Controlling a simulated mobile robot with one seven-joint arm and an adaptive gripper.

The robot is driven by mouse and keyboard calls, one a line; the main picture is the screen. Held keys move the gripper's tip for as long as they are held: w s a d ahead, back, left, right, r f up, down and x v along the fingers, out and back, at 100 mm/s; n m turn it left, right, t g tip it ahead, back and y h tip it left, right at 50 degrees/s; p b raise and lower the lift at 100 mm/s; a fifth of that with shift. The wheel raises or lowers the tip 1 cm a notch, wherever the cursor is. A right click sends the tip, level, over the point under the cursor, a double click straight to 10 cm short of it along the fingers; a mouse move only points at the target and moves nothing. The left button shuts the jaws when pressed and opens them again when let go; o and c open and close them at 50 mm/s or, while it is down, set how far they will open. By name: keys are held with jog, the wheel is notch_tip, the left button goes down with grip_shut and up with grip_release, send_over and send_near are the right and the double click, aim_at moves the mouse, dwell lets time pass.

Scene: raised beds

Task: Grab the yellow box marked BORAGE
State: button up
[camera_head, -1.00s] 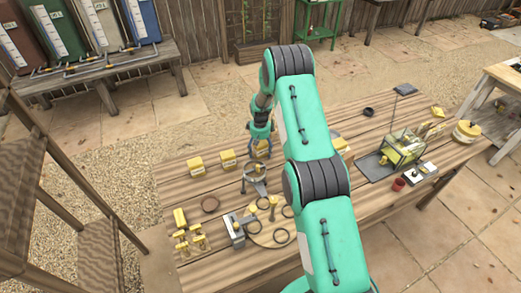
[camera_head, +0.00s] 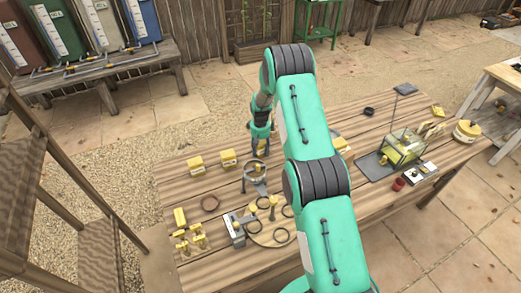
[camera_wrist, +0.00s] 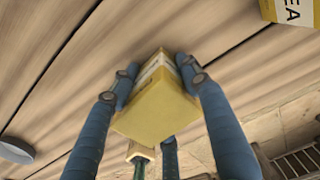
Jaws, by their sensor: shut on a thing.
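My gripper (camera_head: 260,138) is over the far side of the wooden table, at the right end of a row of yellow boxes. In the wrist view my gripper's fingertips (camera_wrist: 159,70) press on two opposite sides of a yellow box (camera_wrist: 155,107). That box has a pale label band, foreshortened, and I cannot read its name. In the head view the held box (camera_head: 261,149) is partly hidden by the fingers. I cannot tell whether it is clear of the tabletop.
Two other yellow boxes stand to the left, a nearer one (camera_head: 228,158) and a farther one (camera_head: 196,165). Another box lettered "EA" (camera_wrist: 289,10) shows in the wrist view. A grey ring stand (camera_head: 255,172) is close in front. A glass case (camera_head: 402,147) stands at right.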

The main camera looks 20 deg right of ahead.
jog(key=shift+r, duration=5.05)
